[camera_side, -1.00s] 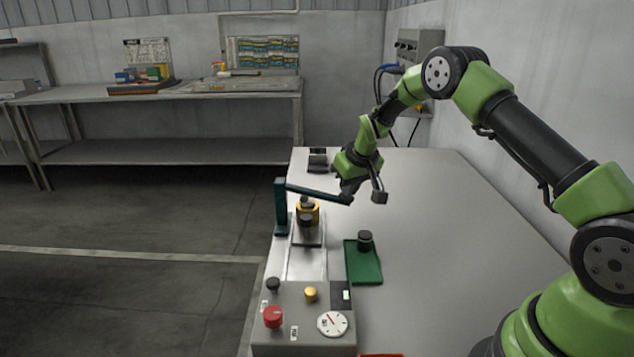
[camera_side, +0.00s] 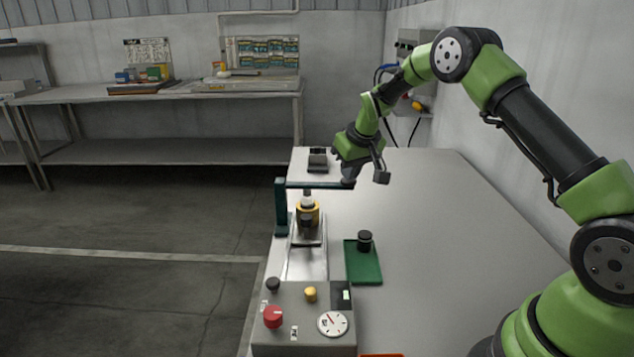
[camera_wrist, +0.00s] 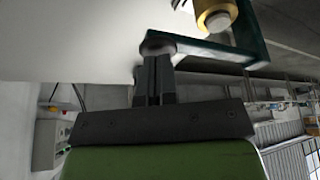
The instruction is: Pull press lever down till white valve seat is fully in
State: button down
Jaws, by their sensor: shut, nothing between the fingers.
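The teal press has an upright post (camera_side: 281,208) and a lever (camera_side: 314,185) that stands about level, with a dark knob (camera_side: 348,184) at its right end. Under the lever, the white valve seat (camera_side: 307,197) shows above a yellow-brass body (camera_side: 307,214). In the wrist view the white seat (camera_wrist: 218,22) sticks out of the brass body (camera_wrist: 214,8). My gripper (camera_side: 349,177) is shut and empty, with its fingertips (camera_wrist: 155,62) at the lever's knob (camera_wrist: 157,44). I cannot tell whether they touch it.
A green tray (camera_side: 368,272) with a dark round part (camera_side: 365,240) lies right of the press. A grey control box (camera_side: 300,343) with knobs and a gauge stands in front. A small dark block (camera_side: 318,160) sits behind. The table's right side is clear.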

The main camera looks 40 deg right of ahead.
jog(key=shift+r, duration=0.5)
notch_tip(320, 180, up, 7)
jog(key=shift+r, duration=0.2)
dwell(0.3)
